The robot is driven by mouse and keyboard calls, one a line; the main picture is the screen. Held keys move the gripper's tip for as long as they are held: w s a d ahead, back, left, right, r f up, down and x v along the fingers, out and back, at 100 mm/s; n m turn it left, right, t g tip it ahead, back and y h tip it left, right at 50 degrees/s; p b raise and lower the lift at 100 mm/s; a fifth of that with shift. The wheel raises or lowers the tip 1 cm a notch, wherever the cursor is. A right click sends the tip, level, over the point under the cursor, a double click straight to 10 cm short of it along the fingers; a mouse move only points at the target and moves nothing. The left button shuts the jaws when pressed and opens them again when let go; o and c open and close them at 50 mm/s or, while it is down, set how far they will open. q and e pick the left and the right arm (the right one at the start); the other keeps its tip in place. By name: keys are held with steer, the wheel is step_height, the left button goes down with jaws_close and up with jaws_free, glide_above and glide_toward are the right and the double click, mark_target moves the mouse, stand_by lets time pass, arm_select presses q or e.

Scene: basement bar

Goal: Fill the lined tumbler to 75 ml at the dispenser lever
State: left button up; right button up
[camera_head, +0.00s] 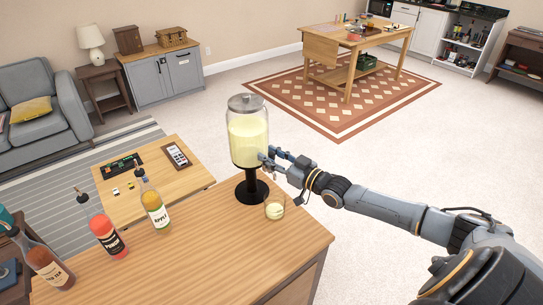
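The glass dispenser (247,135) stands on its black foot on the wooden counter, holding pale yellow liquid, with a metal lid on top. The tumbler (274,208) stands on the counter in front of the dispenser's foot, with a little pale yellow liquid at its bottom; its lines are too small to read. My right gripper (267,157) reaches in from the right, its fingertips against or very near the dispenser's lower front. The gripper hides the lever, and I cannot tell how far its fingers are closed. My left gripper is out of view.
Bottles stand along the counter (200,262): one labelled apple (155,206), a red one (105,236) and a dark one (48,266). A low wooden table (190,190) lies beyond. The counter's right front is bare.

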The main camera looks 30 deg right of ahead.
jaws_close()
steer(key=f+t+b, duration=0.1)
steer(key=b, duration=0.3)
steer(key=shift+s+t, duration=0.3)
steer(key=shift+s, duration=0.05)
steer(key=shift+s+r+n+t+y+b, duration=0.15)
steer(key=shift+n+t+y+b, duration=0.15)
steer(key=shift+t+b, duration=0.15)
steer(key=shift+o, duration=1)
jaws_free()
steer(key=shift+s, duration=0.15)
steer(key=shift+o, duration=1)
steer(key=shift+s+d+r, duration=0.2)
steer(key=shift+w, duration=0.1)
